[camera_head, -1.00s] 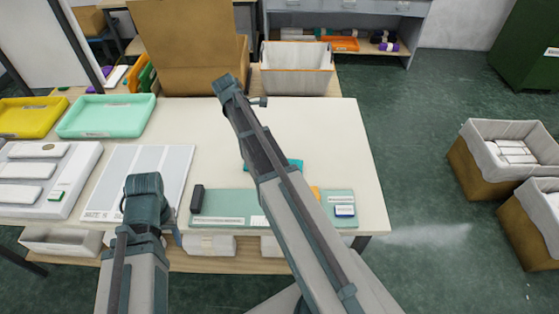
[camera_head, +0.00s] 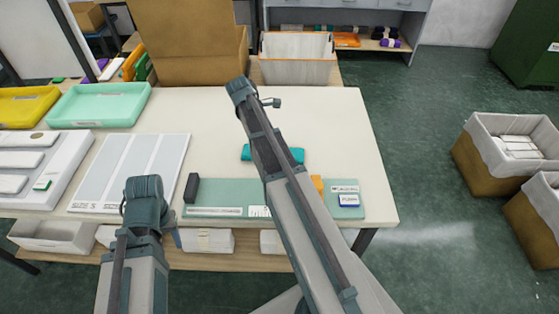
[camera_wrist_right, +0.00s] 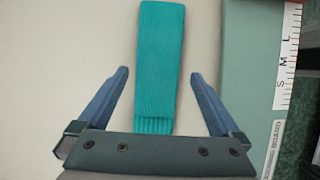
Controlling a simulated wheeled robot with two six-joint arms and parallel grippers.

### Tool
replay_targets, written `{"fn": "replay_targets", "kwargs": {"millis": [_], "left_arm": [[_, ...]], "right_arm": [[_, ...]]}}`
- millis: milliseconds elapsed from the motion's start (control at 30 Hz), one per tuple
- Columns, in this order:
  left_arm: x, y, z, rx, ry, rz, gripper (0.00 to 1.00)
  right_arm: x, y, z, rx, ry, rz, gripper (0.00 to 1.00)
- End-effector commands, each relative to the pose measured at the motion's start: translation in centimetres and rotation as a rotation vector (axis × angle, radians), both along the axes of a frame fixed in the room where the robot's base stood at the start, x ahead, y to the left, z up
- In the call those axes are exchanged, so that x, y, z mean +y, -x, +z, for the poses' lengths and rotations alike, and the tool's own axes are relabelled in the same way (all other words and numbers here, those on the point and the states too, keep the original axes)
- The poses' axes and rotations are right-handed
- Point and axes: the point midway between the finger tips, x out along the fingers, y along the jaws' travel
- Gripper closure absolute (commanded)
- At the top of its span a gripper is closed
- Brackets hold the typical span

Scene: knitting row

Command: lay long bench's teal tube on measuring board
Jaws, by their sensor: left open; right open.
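The teal tube (camera_head: 291,154) lies on the cream bench top, partly hidden behind my right arm in the head view. In the right wrist view, the ribbed teal tube (camera_wrist_right: 160,50) runs between the two blue fingers of my right gripper (camera_wrist_right: 160,76), which is open with a gap on each side. The green measuring board (camera_head: 215,197) lies along the near edge of the bench. It also shows at the right of the wrist view (camera_wrist_right: 245,60), with an S-M-L scale. My left gripper (camera_head: 170,228) is at the near bench edge, its fingertips mostly hidden.
A dark block (camera_head: 191,187), an orange piece (camera_head: 318,184) and a blue-white label block (camera_head: 348,200) sit on the board. A size chart (camera_head: 130,170), a mint tray (camera_head: 100,105) and a yellow tray (camera_head: 25,107) are left. The bench right of the tube is bare.

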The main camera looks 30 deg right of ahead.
Motion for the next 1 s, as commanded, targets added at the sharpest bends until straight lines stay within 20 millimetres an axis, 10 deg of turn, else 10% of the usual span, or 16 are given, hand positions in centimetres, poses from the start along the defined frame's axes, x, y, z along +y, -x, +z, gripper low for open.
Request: {"fn": "replay_targets", "kwargs": {"millis": [900, 1000], "left_arm": [[0.0, 0.0, -4.5, 0.0, 0.0, 0.0, 0.5], [0.0, 0.0, -4.5, 0.0, 0.0, 0.0, 0.5]], "right_arm": [[-2.1, 1.3, -4.5, -0.001, 0.001, -0.001, 0.0], [-2.1, 1.3, -4.5, -0.001, 0.001, -0.001, 0.18]]}}
